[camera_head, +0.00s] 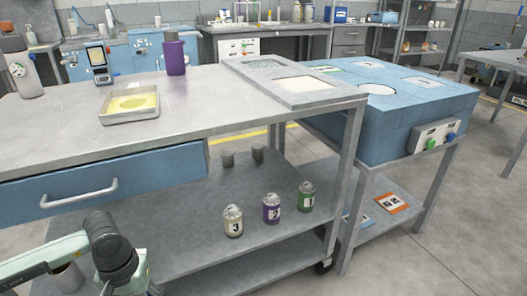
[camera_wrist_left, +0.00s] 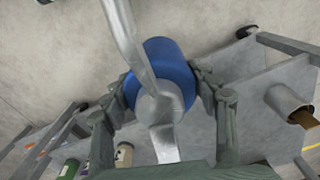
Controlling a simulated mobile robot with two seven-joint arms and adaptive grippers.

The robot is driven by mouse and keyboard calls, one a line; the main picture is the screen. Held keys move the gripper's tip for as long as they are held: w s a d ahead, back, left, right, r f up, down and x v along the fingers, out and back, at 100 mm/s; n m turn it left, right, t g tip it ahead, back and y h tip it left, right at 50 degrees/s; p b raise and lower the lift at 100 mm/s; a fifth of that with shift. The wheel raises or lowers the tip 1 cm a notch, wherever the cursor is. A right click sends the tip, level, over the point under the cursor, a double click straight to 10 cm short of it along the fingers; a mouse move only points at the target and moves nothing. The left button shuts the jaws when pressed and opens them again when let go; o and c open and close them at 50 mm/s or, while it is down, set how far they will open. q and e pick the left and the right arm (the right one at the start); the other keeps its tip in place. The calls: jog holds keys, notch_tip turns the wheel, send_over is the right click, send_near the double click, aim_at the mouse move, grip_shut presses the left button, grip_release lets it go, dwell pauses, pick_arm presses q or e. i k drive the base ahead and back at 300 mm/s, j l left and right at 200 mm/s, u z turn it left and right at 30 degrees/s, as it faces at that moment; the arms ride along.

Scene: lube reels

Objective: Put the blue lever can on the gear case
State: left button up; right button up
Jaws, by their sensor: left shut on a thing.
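The blue lever can (camera_wrist_left: 170,65) is between the fingers of my left gripper (camera_wrist_left: 165,88) in the left wrist view. The gripper is shut on its sides, and a silver lever and spout cross in front of the can. In the head view my left arm comes in at the lower left, beside the workbench; the can and fingers cannot be made out there. A large blue block-shaped case (camera_head: 390,128), which may be the gear case, stands on a metal stand at the right, well away from my left arm. My right gripper is not in view.
The grey workbench (camera_head: 200,108) holds a tray (camera_head: 130,104) and a purple bottle (camera_head: 175,58). Cream (camera_head: 233,222), purple (camera_head: 271,209) and green (camera_head: 306,197) cans stand on its lower shelf. A framed plate (camera_head: 290,82) lies at the bench's right end.

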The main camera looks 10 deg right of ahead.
aim_at(423, 90)
jog(key=i+l, duration=0.1)
jog(key=l, duration=0.85)
jog(key=i+l+z, duration=0.1)
jog(key=l, duration=0.4)
jog(key=i+l, duration=0.15)
jog(key=l, duration=0.3)
jog(key=i+l+z, duration=0.1)
jog(key=l, duration=0.4)
jog(key=i+l, duration=0.1)
jog(key=l, duration=0.35)
